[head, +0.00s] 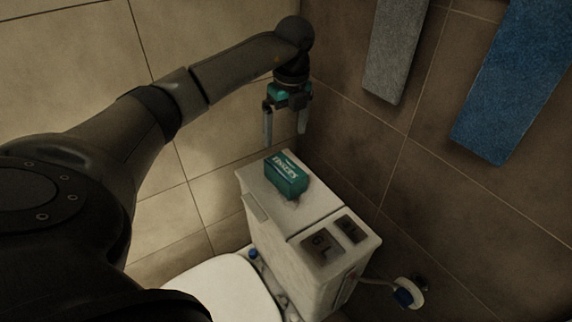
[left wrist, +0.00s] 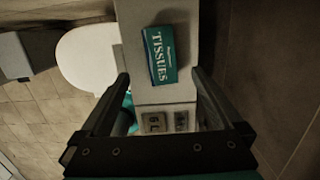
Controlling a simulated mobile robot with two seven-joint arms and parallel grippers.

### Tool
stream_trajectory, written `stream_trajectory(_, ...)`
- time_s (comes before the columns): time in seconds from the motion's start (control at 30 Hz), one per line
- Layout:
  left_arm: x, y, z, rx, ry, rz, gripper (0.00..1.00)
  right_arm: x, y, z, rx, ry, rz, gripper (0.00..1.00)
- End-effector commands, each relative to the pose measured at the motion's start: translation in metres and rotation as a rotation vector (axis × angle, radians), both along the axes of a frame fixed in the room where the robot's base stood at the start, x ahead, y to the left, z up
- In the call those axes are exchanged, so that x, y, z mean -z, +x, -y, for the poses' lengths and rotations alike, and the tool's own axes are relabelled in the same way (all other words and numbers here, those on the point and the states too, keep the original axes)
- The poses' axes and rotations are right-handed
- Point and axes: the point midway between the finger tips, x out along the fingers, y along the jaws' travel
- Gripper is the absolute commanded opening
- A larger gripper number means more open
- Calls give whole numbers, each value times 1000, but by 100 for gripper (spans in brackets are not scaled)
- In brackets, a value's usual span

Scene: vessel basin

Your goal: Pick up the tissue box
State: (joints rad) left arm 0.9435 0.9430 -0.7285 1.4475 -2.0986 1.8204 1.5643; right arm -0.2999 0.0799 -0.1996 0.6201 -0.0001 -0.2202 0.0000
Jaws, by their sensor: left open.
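The tissue box (head: 287,176) is teal with white lettering and lies on top of the toilet tank (head: 323,211), toward its far end. It also shows in the left wrist view (left wrist: 160,55), ahead of the fingers and between their lines. My left gripper (head: 285,130) is open and empty, pointing down above and behind the box, clear of it. Its two fingers show at the sides of the left wrist view (left wrist: 160,80). My right gripper is not in either view.
The toilet lid (head: 222,290) is at the tank's front. Two flush buttons (head: 335,240) sit on the tank's near end. Grey (head: 396,50) and blue (head: 515,85) towels hang on the right wall. A pipe valve (head: 408,292) is at lower right.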

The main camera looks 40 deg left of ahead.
Motion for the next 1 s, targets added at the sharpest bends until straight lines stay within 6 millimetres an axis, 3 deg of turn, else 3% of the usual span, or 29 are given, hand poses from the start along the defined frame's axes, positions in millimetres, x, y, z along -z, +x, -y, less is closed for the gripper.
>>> stream_trajectory(0.03,16,-1,-1,0,-1,-5,100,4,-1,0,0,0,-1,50)
stream_trajectory(0.23,54,1,-4,3,-3,-2,100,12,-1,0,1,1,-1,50)
stream_trajectory(0.57,77,2,-5,5,-4,-1,100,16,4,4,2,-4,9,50)
stream_trajectory(0.83,116,1,-3,3,-5,-1,100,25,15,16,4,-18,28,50)
stream_trajectory(1.0,123,2,-5,5,-4,1,100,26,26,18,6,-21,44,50)
